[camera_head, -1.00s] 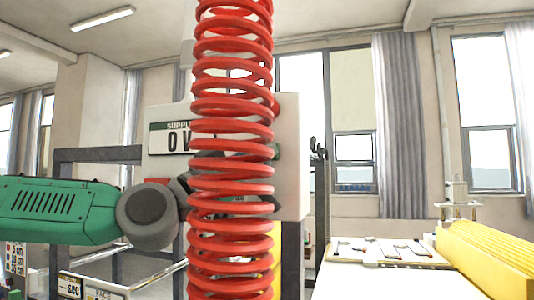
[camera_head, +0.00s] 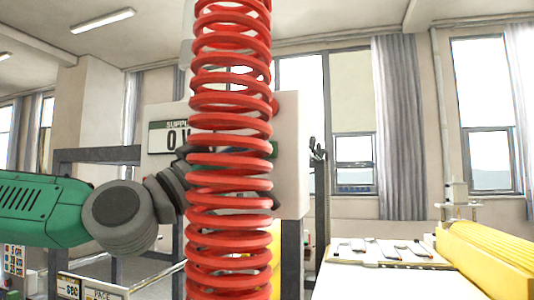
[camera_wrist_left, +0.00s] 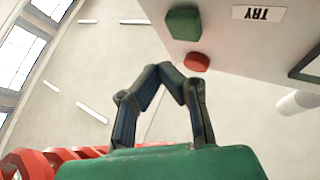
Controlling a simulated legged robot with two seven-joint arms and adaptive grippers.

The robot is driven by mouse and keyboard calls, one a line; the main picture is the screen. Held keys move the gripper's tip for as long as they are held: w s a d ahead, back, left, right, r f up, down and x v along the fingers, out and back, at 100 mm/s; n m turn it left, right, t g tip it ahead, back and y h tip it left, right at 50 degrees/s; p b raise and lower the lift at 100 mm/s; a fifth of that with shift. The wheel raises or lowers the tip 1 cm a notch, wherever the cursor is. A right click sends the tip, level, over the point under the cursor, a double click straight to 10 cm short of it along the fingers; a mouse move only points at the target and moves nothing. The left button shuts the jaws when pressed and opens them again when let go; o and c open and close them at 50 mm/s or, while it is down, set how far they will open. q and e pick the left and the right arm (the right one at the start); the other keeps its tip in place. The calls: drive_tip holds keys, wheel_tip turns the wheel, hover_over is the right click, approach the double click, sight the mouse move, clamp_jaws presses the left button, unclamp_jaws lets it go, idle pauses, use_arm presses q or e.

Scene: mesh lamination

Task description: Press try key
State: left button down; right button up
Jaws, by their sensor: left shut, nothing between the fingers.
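The white control box (camera_head: 290,130) stands behind the red coil in the head view. In the left wrist view, its panel (camera_wrist_left: 235,45) carries a TRY label (camera_wrist_left: 259,13), a green key (camera_wrist_left: 184,22) beside the label and a round red button (camera_wrist_left: 197,62). A sliver of green (camera_head: 273,149) shows past the coil in the head view. My left gripper (camera_wrist_left: 166,70) is shut and empty, its tips close to the red button in the picture; I cannot tell whether they touch anything. The coil mostly hides this gripper in the head view. My right gripper is not in view.
A large red coil (camera_head: 230,130) fills the middle of the head view, in front of the box. A dark frame (camera_head: 98,155) stands behind my left arm. At right are a white table (camera_head: 360,280) with flat pieces and a yellow ribbed roller (camera_head: 490,262).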

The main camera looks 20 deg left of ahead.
use_arm(q)
drive_tip(key=shift+s+a, duration=0.1)
drive_tip(key=shift+s, duration=1.35)
drive_tip(key=shift+f, duration=0.1)
